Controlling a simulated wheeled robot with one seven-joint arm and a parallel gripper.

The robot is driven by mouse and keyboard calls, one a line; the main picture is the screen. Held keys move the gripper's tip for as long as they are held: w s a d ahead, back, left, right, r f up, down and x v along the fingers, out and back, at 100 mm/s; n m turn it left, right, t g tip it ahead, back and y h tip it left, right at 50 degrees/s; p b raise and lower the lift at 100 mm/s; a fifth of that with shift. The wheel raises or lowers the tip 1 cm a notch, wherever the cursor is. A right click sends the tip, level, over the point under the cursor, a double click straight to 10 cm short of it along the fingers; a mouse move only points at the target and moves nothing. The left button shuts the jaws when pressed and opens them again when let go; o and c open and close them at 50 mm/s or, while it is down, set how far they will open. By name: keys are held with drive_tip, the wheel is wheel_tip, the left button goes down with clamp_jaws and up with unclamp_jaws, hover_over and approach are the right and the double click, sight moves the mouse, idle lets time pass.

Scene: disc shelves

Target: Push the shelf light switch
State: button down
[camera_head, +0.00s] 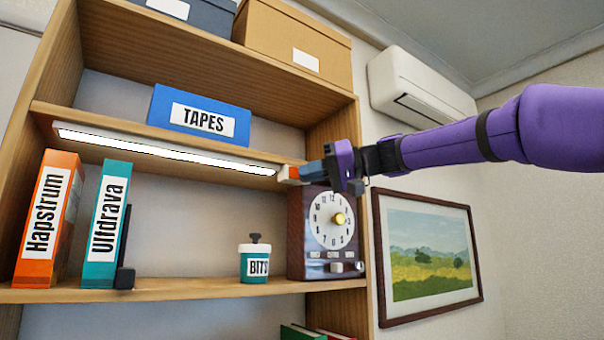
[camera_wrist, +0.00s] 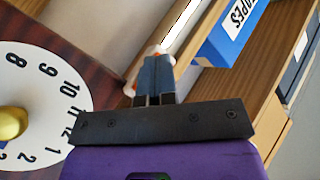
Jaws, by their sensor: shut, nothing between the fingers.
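The shelf light (camera_head: 165,148) is a long bar under the upper shelf board, and its strip glows white. The switch (camera_head: 290,173) is a small pale block with some orange at the right end of the bar. My gripper (camera_head: 302,172) is shut and empty, with its tips at the switch from the right. In the wrist view my gripper fingers (camera_wrist: 158,68) overlap the switch (camera_wrist: 147,52), and part of it is hidden behind them. I cannot tell whether the tips press on it or only come close.
A wooden clock (camera_head: 330,222) stands just below my gripper. A blue TAPES box (camera_head: 200,112) sits on the board above. A BITS jar (camera_head: 254,263) and two binders, orange (camera_head: 45,220) and teal (camera_head: 107,225), stand on the lower shelf. The shelf's right side panel (camera_head: 335,125) is close by.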

drive_tip(key=shift+s, duration=0.1)
idle(0.3)
drive_tip(key=shift+s+d, duration=0.2)
drive_tip(key=shift+s, duration=0.15)
drive_tip(key=s+d, duration=0.1)
drive_tip(key=s, duration=0.1)
drive_tip(key=s+d, duration=0.2)
drive_tip(key=shift+s+d, duration=0.2)
drive_tip(key=shift+s, duration=0.2)
idle(2.3)
